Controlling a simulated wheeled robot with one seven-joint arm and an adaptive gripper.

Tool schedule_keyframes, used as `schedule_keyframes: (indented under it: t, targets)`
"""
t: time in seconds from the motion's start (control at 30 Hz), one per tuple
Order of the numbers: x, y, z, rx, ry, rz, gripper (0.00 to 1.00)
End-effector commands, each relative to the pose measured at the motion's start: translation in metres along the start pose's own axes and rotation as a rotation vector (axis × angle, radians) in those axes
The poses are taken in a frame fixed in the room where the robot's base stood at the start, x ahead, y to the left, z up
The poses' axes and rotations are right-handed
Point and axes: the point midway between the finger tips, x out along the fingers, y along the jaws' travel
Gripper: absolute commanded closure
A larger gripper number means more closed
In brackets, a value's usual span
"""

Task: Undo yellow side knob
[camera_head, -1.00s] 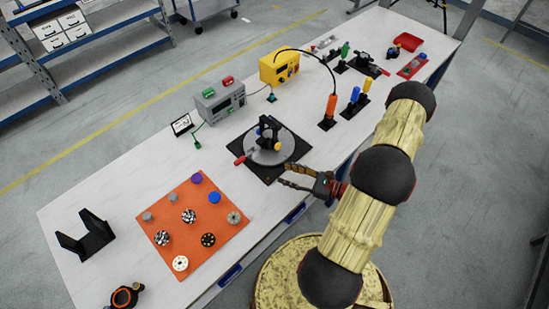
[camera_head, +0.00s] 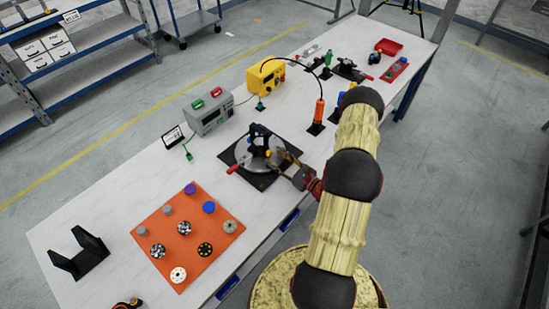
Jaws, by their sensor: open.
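A black fixture (camera_head: 259,137) stands upright on a round grey plate (camera_head: 243,152), which sits on a dark square base (camera_head: 259,181). A small yellow knob (camera_head: 268,153) shows low on the fixture's right side, facing my gripper. My gripper (camera_head: 279,160) reaches in from the right, low over the plate's right edge, with its fingers pointing left at the fixture. It is open, with its fingertips very close to the yellow knob. I cannot tell whether they touch it or stand around it. A red handle (camera_head: 233,169) sticks out at the plate's left front.
An orange mat (camera_head: 166,217) with several knobs and discs lies at the front left. A grey instrument (camera_head: 208,112) and a yellow box (camera_head: 266,78) stand behind the fixture. An orange-handled tool (camera_head: 318,112) stands upright to the right. A black bracket (camera_head: 80,256) is at far left.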

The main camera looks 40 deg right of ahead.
Motion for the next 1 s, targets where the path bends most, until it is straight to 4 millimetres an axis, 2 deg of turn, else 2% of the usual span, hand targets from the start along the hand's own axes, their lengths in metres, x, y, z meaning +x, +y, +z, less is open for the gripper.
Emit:
schedule_keyframes:
  t: [0.13,0.43,1.0]
  targets:
    - [0.0107,0.0006,-0.0001,0.0,0.0,0.001,0.58]
    - [0.0126,0.0,0.0001,0.001,0.0,0.0,0.58]
    - [0.0125,0.0001,0.0002,0.001,0.0,0.0,0.91]
